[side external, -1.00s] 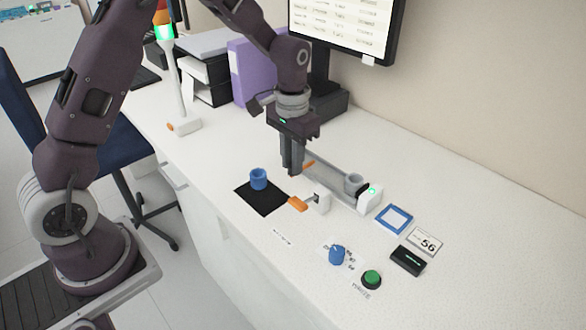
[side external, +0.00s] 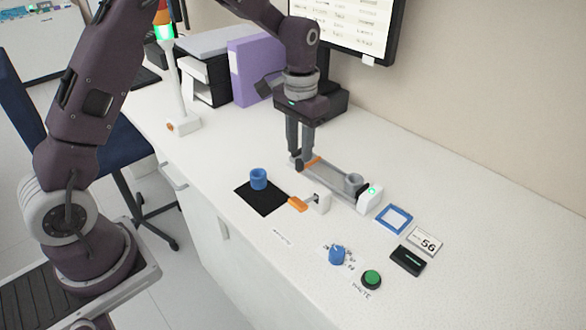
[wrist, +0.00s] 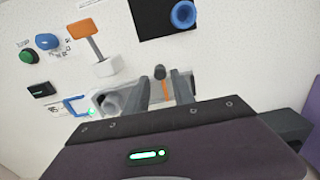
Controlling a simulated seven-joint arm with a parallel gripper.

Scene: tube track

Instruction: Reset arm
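My gripper (side external: 300,150) hangs pointing down above the far left end of the tube track (side external: 335,180). A grey cup-like piece (side external: 353,183) sits at the track's right end beside a white block with a green light (side external: 369,198). An orange marker (side external: 312,161) lies across the track near the fingers. A blue ring-shaped tube (side external: 258,179) stands upright on a black mat (side external: 262,201).
An orange-handled lever (side external: 298,204) stands in front of the track. A blue knob (side external: 337,255), a green button (side external: 372,279), a black box (side external: 407,260) and a blue frame (side external: 394,219) lie front right. A monitor (side external: 345,30) and purple binder (side external: 255,70) stand behind.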

